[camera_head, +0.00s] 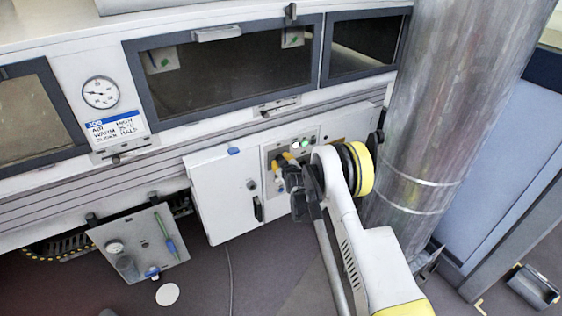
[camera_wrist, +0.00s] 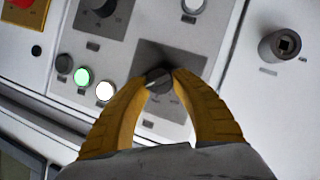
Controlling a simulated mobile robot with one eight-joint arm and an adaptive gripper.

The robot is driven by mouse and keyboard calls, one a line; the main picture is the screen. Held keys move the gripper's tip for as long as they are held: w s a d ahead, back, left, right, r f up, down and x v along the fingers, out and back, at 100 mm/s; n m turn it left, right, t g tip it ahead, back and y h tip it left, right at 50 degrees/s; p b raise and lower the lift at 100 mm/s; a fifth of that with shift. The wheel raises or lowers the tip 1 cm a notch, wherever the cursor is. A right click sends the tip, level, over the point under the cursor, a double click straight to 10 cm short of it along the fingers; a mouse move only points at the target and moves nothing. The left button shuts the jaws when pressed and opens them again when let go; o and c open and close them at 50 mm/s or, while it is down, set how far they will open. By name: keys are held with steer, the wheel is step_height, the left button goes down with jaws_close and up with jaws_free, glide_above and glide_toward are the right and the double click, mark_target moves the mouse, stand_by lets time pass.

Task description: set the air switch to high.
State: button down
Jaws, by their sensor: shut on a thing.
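My gripper (camera_wrist: 158,82) has its yellow fingers closed around a small dark rotary switch (camera_wrist: 158,76) on a grey plate. A pale pointer line shows on the switch, slanting down to the left in the wrist view. The small labels around it are too blurred to read. In the head view my gripper (camera_head: 283,163) reaches to the control panel (camera_head: 271,151), and its fingers and wrist hide most of the switch. A job card (camera_head: 116,126) on the machine's front lists air as high.
A lit green lamp (camera_wrist: 82,76) and a lit white lamp (camera_wrist: 105,91) sit left of the switch. Another dark knob (camera_wrist: 103,6) and a red button on yellow are farther up-left. A white cabinet door (camera_head: 222,192) stands beside the panel, a large metal duct (camera_head: 440,100) to the right.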

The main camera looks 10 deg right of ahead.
steer(key=c, duration=1)
jaws_free()
steer(key=shift+a, duration=0.1)
steer(key=v, duration=1.2)
steer(key=s+r+m+g, duration=0.1)
steer(key=s+r+g, duration=0.1)
steer(key=s+r, duration=0.65)
steer(key=s+r+m+g, duration=0.15)
steer(key=s+r, duration=0.25)
steer(key=r, duration=0.9)
steer(key=s+r+m+g, duration=0.1)
steer(key=s, duration=0.9)
steer(key=s+r+m+g, duration=0.1)
steer(key=s, duration=0.9)
steer(key=s+m+g, duration=0.1)
steer(key=s+m, duration=0.1)
steer(key=s, duration=0.8)
steer(key=shift+s+a+r+h, duration=0.1)
steer(key=shift+s+r+h, duration=0.1)
steer(key=shift+r+h, duration=0.2)
